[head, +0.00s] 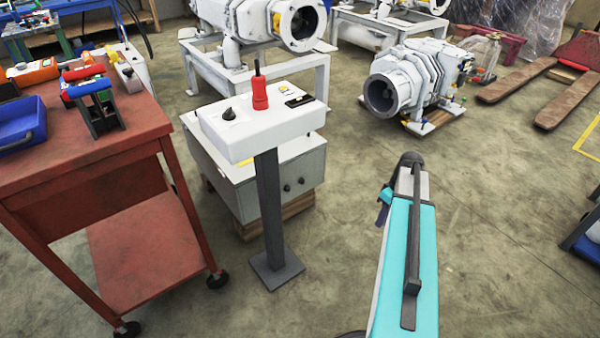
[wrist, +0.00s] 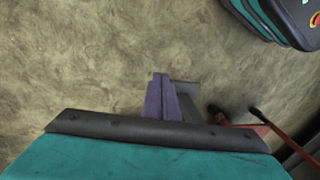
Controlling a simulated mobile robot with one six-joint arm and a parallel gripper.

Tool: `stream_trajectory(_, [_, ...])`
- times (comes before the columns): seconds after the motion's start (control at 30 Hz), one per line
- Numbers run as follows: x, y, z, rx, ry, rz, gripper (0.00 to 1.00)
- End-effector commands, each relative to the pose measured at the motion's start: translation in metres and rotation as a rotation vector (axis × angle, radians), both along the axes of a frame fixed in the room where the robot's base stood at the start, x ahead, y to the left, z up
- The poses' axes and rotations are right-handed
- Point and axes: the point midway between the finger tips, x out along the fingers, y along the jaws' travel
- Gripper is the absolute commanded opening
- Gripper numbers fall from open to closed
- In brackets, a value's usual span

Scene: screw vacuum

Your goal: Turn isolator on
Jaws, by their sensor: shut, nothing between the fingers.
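A white control box (head: 258,128) stands on a dark grey post. On its top are a black rotary knob (head: 228,114) at the left, a red device with a dark upright stem (head: 260,92) in the middle, and a small black part (head: 300,100) at the right. I cannot tell for sure which is the isolator. My gripper (head: 384,205) is to the right of the box and apart from it, partly hidden by my teal arm. In the wrist view my gripper (wrist: 161,88) is shut and empty over bare floor; the control box does not show there.
A red trolley (head: 85,160) with tools and a blue bin (head: 22,125) stands left of the box. A grey-white cabinet (head: 275,175) is behind the post. White pumps (head: 420,82) stand further back. The floor between the post and my arm is clear.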

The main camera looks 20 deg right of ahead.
Motion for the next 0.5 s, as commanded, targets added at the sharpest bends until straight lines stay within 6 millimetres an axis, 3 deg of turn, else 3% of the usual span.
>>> stream_trajectory(0.03, [-0.004,-0.028,0.028,-0.024,-0.011,0.007,0.00])
stream_trajectory(0.3, [-0.055,-0.147,0.137,-0.142,-0.031,0.080,0.00])
stream_trajectory(0.5, [-0.094,-0.202,0.196,-0.201,-0.022,0.120,0.00])
